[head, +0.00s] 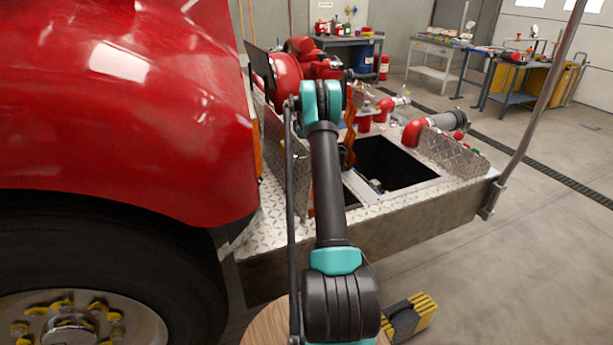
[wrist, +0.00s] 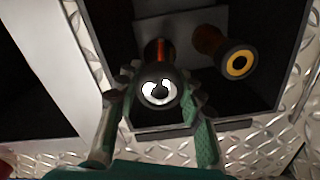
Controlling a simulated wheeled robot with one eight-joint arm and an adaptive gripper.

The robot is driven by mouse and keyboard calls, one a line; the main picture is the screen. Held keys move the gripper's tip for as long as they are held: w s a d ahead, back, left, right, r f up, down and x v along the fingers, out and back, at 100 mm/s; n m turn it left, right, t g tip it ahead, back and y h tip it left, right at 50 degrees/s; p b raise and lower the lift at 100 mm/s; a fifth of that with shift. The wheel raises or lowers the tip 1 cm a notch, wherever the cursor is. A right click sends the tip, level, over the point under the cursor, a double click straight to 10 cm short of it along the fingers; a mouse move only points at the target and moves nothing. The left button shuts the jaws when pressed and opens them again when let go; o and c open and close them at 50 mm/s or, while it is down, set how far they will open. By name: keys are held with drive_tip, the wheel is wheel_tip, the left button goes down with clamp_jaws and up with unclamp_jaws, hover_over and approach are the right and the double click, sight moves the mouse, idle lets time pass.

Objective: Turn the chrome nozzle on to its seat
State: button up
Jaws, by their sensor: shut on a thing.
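In the wrist view my gripper (wrist: 159,76) is shut around a round, dark-rimmed piece with a bright, shiny centre, which I take to be the chrome nozzle (wrist: 158,91). A finger lies on each side of it. An orange-red barrel (wrist: 155,48) shows just behind the nozzle, probably its seat; I cannot tell whether they touch. Beside it on the right, a similar orange-red barrel carries a black end with a yellow ring (wrist: 238,64). In the head view my own arm hides the gripper and nozzle.
A dark open well (head: 385,165) lies in the diamond-plate bumper (head: 270,222). Red pipe fittings (head: 415,130) stand at its right and a red pump body (head: 288,75) behind. The red truck body (head: 120,110) borders the left. Open floor (head: 540,220) lies to the right.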

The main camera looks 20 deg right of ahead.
drive_tip(key=shift+r, duration=2.8)
